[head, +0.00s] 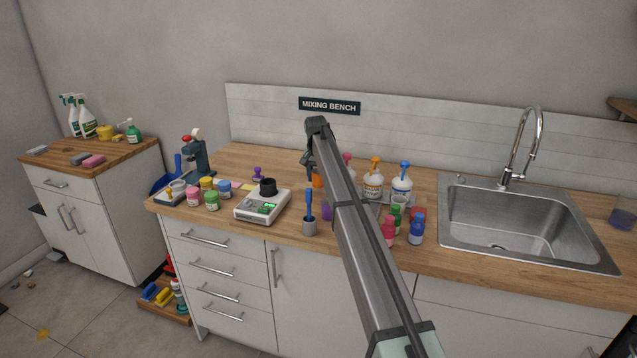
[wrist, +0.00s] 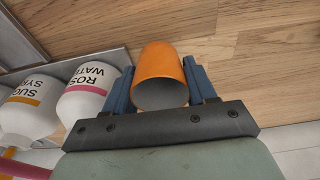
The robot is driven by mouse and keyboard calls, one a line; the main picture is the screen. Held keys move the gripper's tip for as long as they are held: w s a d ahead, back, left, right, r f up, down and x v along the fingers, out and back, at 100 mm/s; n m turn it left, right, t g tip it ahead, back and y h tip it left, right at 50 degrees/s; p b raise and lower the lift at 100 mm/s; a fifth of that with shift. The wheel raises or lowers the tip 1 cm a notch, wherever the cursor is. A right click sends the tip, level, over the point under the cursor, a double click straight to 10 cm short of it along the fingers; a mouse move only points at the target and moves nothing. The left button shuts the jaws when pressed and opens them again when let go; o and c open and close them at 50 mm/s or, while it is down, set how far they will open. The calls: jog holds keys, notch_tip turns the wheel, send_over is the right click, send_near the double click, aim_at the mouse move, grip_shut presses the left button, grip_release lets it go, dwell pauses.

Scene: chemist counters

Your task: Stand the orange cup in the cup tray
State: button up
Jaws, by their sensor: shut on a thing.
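The orange cup (wrist: 160,62) is between the two blue fingers of my gripper (wrist: 163,85) in the wrist view, with a grey round end toward the camera. In the head view the cup (head: 317,181) is a small orange patch beside my arm, near the back of the counter. My gripper (head: 309,170) is shut on it. Bare wood lies beyond the cup; I cannot tell whether the cup touches it. I cannot make out the cup tray; my arm hides part of the counter.
Labelled pump bottles (head: 373,187) stand in a grey tray right of my arm; two show in the wrist view (wrist: 85,100). Small coloured bottles (head: 417,232) stand in front. The sink (head: 520,225) is right.

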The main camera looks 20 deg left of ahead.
aim_at(317, 186)
jog(key=shift+f, duration=1.1)
jog(key=shift+f, duration=0.15)
jog(key=o, duration=1)
jog(key=shift+o, duration=0.2)
notch_tip(317, 186, up, 11)
jog(key=s, duration=0.1)
jog(key=shift+s, duration=0.3)
jog(key=shift+o, duration=0.4)
jog(key=shift+s+r, duration=0.1)
jog(key=shift+r, duration=0.5)
